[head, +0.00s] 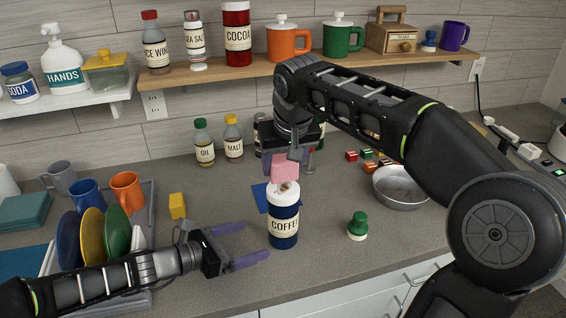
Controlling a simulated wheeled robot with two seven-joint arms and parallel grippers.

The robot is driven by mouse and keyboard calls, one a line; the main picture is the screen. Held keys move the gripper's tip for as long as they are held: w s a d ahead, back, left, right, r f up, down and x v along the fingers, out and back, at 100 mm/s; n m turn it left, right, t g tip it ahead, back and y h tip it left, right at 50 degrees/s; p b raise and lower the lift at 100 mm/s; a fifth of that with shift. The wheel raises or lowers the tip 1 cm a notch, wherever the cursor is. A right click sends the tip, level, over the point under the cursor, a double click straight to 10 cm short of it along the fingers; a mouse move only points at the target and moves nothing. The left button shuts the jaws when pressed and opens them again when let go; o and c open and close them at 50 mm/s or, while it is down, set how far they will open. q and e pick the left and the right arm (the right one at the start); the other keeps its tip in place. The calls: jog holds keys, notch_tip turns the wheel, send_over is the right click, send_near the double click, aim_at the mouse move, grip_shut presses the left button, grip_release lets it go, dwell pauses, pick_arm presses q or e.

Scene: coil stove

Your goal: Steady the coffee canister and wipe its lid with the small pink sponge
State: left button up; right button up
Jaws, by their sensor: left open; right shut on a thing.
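The coffee canister (284,224) stands upright on the counter, blue with a cream label. Its white lid (279,199) has a brown smudge on top. The small pink sponge (285,169) is at the back of the lid; I cannot tell whether it touches it. My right gripper (292,155) is shut on the sponge from above, its fingers partly hidden. My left gripper (256,241) is open and empty, left of the canister. Its purple fingers point toward the canister, and a small gap seems to remain.
A green-capped shaker (358,226) and a metal bowl (400,186) are on the right. A blue cloth (261,197) lies behind the canister. A yellow sponge (177,205) and a dish rack with plates (92,240) are on the left. A loaded wooden shelf (265,70) hangs above.

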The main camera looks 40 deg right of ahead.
aim_at(271, 235)
pick_arm(q)
jog(key=shift+d, duration=0.1)
jog(key=shift+x, duration=4.95)
jog(key=shift+c, duration=0.6)
jog(key=c, duration=1.2)
jog(key=shift+c, duration=0.2)
